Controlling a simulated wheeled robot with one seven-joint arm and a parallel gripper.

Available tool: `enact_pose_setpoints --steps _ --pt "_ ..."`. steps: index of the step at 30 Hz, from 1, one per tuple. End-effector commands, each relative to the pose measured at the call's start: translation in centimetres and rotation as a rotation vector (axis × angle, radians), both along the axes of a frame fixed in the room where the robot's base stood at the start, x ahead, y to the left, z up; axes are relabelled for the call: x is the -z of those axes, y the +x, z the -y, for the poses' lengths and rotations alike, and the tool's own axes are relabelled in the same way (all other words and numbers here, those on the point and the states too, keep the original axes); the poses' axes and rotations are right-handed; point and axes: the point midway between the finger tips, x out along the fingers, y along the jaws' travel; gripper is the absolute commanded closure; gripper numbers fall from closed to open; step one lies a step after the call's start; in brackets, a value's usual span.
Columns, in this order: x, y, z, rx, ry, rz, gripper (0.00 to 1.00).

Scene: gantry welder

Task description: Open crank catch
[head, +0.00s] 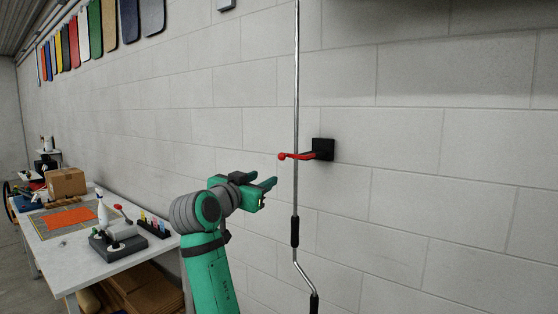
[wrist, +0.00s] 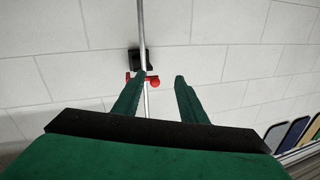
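The crank catch is a red lever (head: 299,156) with a round red knob (head: 282,156) at its left end, on a black wall block (head: 323,149). The metal crank rod (head: 296,90) runs upright past the catch, and the lever crosses it. In the wrist view the lever (wrist: 129,77), knob (wrist: 153,83) and block (wrist: 139,60) show beyond my fingers. My green gripper (head: 270,190) is left of the rod and below the catch, apart from both. Its two fingers (wrist: 160,77) are spread with nothing between them. In the wrist view the left finger overlaps part of the rod and catch.
The crank's bent lower part has black grips (head: 295,231). A white workbench (head: 62,267) at the left holds a cardboard box (head: 66,182), a joystick unit (head: 117,244) and an orange sheet (head: 68,218). Coloured panels (head: 95,28) hang high on the wall. The wall around the catch is clear.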

Motion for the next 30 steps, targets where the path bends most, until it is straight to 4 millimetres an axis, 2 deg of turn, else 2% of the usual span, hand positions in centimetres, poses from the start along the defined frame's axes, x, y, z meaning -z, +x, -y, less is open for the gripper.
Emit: enact_pose_setpoints --steps 1,3,7,11,24,30 --pt "-1.7 -0.4 0.1 0.010 0.008 0.010 0.62" --pt "-3.0 -0.7 0.2 0.023 0.016 0.015 0.62" --pt "-4.2 -1.0 0.5 0.033 0.026 0.020 0.62" --pt "-4.4 -0.1 0.9 0.037 0.027 0.020 0.62" --pt "-4.4 6.5 4.0 0.036 0.026 0.020 0.62" --pt "-4.3 8.2 4.8 0.035 0.026 0.020 0.62"
